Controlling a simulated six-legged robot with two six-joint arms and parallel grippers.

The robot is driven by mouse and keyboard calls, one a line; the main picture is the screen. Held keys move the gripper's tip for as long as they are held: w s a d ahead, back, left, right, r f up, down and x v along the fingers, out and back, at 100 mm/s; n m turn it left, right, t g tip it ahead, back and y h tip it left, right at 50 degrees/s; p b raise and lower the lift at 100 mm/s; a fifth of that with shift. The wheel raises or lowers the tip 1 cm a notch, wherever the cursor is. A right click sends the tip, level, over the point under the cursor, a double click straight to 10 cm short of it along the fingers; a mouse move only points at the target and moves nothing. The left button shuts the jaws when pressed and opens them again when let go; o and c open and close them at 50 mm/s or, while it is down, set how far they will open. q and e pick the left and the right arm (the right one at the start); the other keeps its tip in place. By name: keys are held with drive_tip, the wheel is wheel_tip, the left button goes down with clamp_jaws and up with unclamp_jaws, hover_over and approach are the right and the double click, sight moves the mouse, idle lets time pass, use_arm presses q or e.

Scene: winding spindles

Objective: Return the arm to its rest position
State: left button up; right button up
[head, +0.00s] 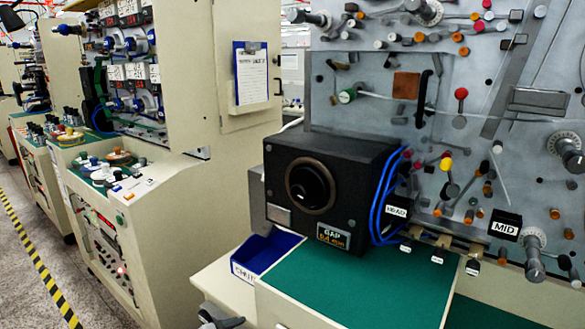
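A small dark grey part (220,319) shows at the bottom edge, left of the green-topped bench. It looks like the tip of my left gripper, but it is cut off by the frame, and I cannot tell whether it is open or shut. I see nothing held in it. My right gripper is not in view. No arm reaches over the bench or in front of the spindle panel.
A black winding unit (325,187) with blue cables stands at the back of the green bench top (365,285). A blue chute bin (268,252) sits left of it. The panel (480,100) carries many projecting pegs and knobs. The bench front is clear.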

use_arm(q)
drive_tip(key=s+f+n+g, duration=0.3)
drive_tip(key=s+f+n, duration=0.3)
drive_tip(key=f, duration=0.7)
drive_tip(key=s+f+n+g+y, duration=0.1)
drive_tip(key=s+f+n+g, duration=0.1)
drive_tip(key=s, duration=0.5)
drive_tip(key=s+f+n+g+y, duration=0.1)
drive_tip(key=s+f+n+g, duration=0.1)
drive_tip(key=s+f+n, duration=0.2)
drive_tip(key=s+f+n+g+y+p, duration=0.1)
drive_tip(key=s+f+n, duration=0.3)
drive_tip(key=s, duration=0.6)
drive_tip(key=shift+s+a+f+g, duration=0.3)
drive_tip(key=shift+a+f+g, duration=0.1)
drive_tip(key=shift+f+g, duration=0.4)
drive_tip(key=shift+d+f, duration=0.1)
